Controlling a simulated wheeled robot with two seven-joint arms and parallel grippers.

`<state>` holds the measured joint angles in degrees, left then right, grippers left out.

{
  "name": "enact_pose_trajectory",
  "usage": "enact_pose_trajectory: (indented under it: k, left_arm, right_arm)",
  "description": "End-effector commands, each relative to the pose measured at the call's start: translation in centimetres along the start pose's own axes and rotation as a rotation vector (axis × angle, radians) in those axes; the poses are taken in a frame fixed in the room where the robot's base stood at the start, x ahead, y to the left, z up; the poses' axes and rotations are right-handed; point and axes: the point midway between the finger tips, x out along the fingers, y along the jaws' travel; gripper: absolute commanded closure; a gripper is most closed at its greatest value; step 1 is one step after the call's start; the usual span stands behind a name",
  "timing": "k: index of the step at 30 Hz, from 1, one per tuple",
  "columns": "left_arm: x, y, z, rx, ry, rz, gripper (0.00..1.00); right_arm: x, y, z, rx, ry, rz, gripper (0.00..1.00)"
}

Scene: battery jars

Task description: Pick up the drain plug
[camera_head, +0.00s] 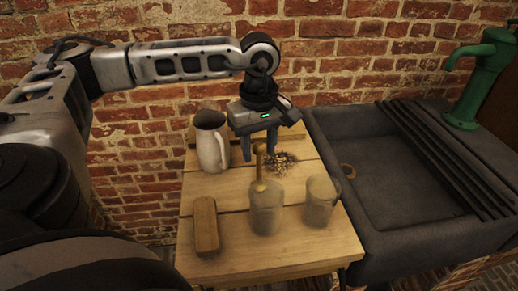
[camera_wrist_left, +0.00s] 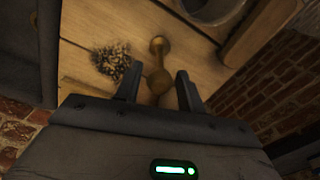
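The drain plug (camera_head: 259,168) is a slim brass piece with a knob on top and a wider round foot. It appears to stand upright on the wooden table, just behind a clear jar. In the left wrist view, the plug (camera_wrist_left: 157,58) has its knob close to the gap between the fingertips. My left gripper (camera_head: 259,157) points down from above, open, with one finger on each side of the plug's upper part. In the wrist view the fingers (camera_wrist_left: 157,86) are apart, with no clear contact on the plug. My right gripper is not in view.
Two clear jars (camera_head: 266,213) (camera_head: 320,207) stand in front on the table (camera_head: 280,258). A pale jug (camera_head: 212,145) stands left, a wooden block (camera_head: 206,226) at front left. Dark grains (camera_head: 281,163) lie behind. A stone sink (camera_head: 400,190) with a green pump (camera_head: 484,80) is right.

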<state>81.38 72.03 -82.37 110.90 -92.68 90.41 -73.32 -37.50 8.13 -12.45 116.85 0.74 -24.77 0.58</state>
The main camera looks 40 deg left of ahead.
Motion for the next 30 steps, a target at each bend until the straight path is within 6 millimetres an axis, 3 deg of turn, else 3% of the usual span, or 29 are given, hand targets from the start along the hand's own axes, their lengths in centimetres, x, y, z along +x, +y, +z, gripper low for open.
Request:
enact_pose_trajectory:
  k: [1, 3, 4, 20, 24, 30]
  left_arm:
    - [0.0, 0.0, 0.0, 0.0, 0.0, 0.0, 0.76]
    - [0.0, 0.0, 0.0, 0.0, 0.0, 0.0, 0.95]
    - [0.0, 0.0, 0.0, 0.0, 0.0, 0.0, 1.0]
    - [-1.2, 0.1, 0.0, 0.0, 0.002, 0.005, 1.0]
    - [-3.4, 0.2, 0.1, 0.003, 0.001, 0.008, 1.0]
    - [-7.5, 1.9, 3.4, 0.01, 0.001, 0.009, 1.0]
  right_arm:
    - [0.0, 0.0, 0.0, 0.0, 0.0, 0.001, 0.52]
    - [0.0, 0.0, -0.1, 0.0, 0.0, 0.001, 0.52]
    - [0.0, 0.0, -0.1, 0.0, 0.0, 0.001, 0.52]
    - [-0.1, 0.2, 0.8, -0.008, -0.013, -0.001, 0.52]
    - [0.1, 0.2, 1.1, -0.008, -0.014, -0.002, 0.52]
    - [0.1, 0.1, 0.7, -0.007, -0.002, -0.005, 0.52]
